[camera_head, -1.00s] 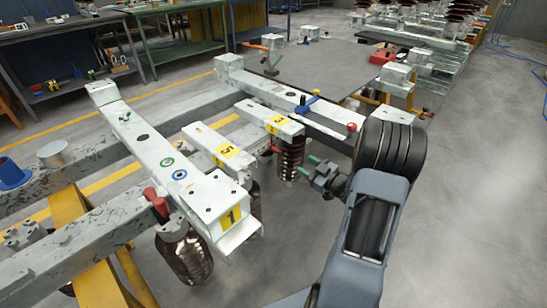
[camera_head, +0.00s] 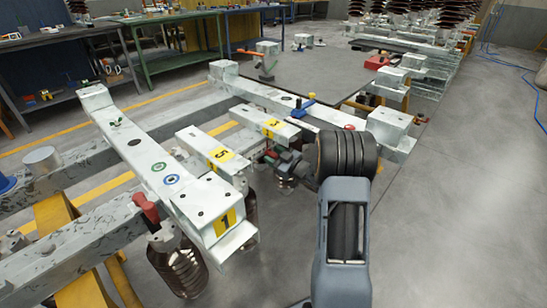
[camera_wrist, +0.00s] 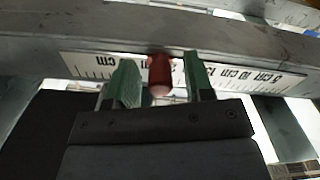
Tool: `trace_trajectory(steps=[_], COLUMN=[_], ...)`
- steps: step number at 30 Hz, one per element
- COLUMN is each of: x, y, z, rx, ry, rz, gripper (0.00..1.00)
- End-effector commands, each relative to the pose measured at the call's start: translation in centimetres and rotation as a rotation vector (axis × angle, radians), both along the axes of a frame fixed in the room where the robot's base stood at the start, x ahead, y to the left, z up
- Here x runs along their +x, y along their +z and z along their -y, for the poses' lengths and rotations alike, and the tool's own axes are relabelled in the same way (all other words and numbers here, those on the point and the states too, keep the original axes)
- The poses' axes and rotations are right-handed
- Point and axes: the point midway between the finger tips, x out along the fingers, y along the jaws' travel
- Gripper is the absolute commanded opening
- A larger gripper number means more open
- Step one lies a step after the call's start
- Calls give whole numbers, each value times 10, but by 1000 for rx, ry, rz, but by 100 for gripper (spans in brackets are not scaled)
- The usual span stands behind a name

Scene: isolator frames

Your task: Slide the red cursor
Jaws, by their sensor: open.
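The red cursor (camera_wrist: 159,76) shows in the wrist view as a small red knob with a rounded end, in front of a white scale marked in cm (camera_wrist: 240,75). My gripper (camera_wrist: 161,82) is open. One green finger stands to the left of the cursor and the other to its right, with small gaps visible on both sides. In the head view my gripper (camera_head: 275,158) is at the side of the beam labelled 3 (camera_head: 270,124). The cursor is too small and too close to the gripper to make out clearly there.
A grey metal bar (camera_wrist: 110,48) runs along the scale. In the head view, beams labelled 5 (camera_head: 215,152) and 1 (camera_head: 208,200) lie to the left, with dark ribbed insulators (camera_head: 178,268) below. A red-knobbed beam (camera_head: 320,117) lies behind.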

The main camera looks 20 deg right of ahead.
Motion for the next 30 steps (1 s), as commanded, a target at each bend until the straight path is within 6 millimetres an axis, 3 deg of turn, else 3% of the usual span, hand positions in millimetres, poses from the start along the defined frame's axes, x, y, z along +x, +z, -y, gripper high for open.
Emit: trace_trajectory(steps=[11,26,30], x=[4,3,3], y=[0,0,0], z=[-2,-2,-2], rx=[0,0,-1], ry=[0,0,0], rz=[0,0,0], gripper=[48,1,0])
